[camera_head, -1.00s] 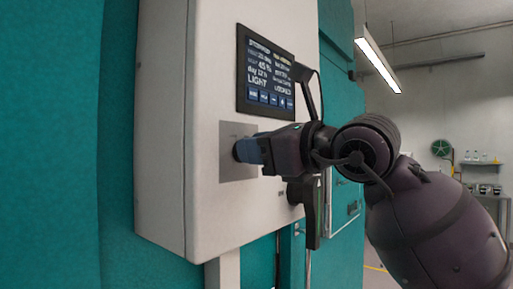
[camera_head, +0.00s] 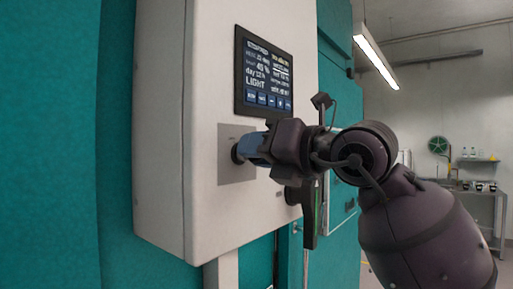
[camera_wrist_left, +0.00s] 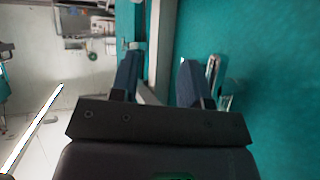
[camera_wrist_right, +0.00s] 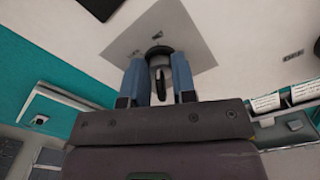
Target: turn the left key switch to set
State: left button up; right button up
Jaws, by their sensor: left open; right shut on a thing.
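The left key switch (camera_wrist_right: 158,50) is a dark round collar with a key, set on a grey square plate (camera_head: 226,172) on the pale control box, below the screen. My right gripper (camera_head: 245,149) reaches it from the right, its blue fingers at the switch. In the right wrist view the fingers (camera_wrist_right: 158,76) stand on either side of the key (camera_wrist_right: 160,80), shut on it. The key's exact angle and its markings cannot be read. My left gripper (camera_wrist_left: 158,75) is open and empty; it shows only in its own wrist view.
The screen (camera_head: 264,75) shows white text, with LIGHT readable. A dark handle (camera_head: 309,215) hangs on the box just below my right gripper. Teal chamber walls (camera_head: 60,150) flank the box. A shelf and a table (camera_head: 485,190) stand far right.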

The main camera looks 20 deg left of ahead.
jog(key=shift+m, duration=0.3)
jog(key=o, duration=0.6)
jog(key=shift+d, duration=0.1)
jog(key=b+v, duration=0.1)
jog(key=v, duration=0.9)
jog(key=shift+s+d+r+b, duration=0.1)
jog(key=shift+s+d+b, duration=0.05)
jog(key=shift+d+b, duration=0.2)
